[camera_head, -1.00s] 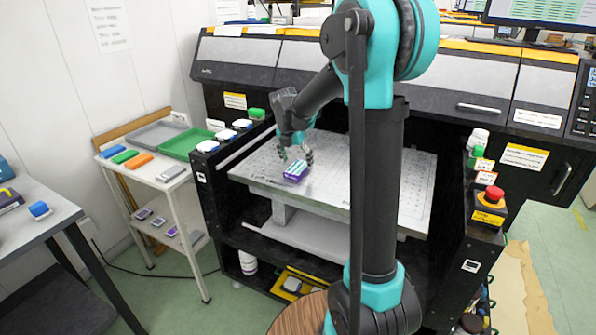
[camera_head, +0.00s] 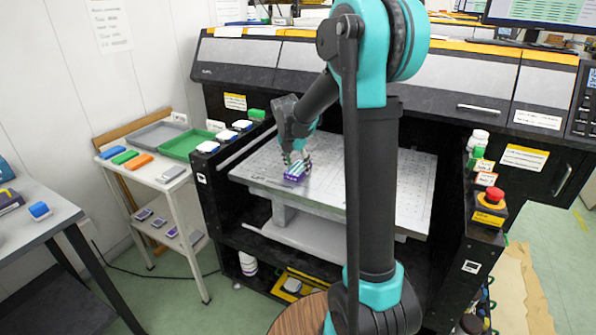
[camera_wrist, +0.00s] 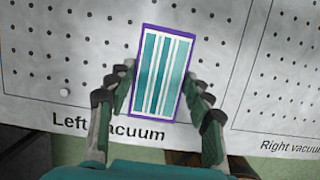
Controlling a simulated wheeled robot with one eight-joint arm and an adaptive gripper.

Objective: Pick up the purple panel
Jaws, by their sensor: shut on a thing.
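The purple panel (camera_wrist: 163,74) is a small block with a purple rim and a teal-and-white striped top. In the wrist view it lies over the "Left vacuum" area of the perforated plate (camera_wrist: 40,60). In the head view the panel (camera_head: 295,175) is near the front left edge of the grey metal plate (camera_head: 335,187). My gripper (camera_wrist: 160,105) has one finger on each side of the panel's near part and is shut on it. In the head view my gripper (camera_head: 297,165) is directly above the panel and partly covers it. I cannot tell whether the panel is clear of the plate.
A black printer body (camera_head: 370,85) stands behind and around the plate. A red button (camera_head: 495,193) sits at its right front. A white side table (camera_head: 150,170) at the left holds trays and colored blocks. The plate right of the panel is bare.

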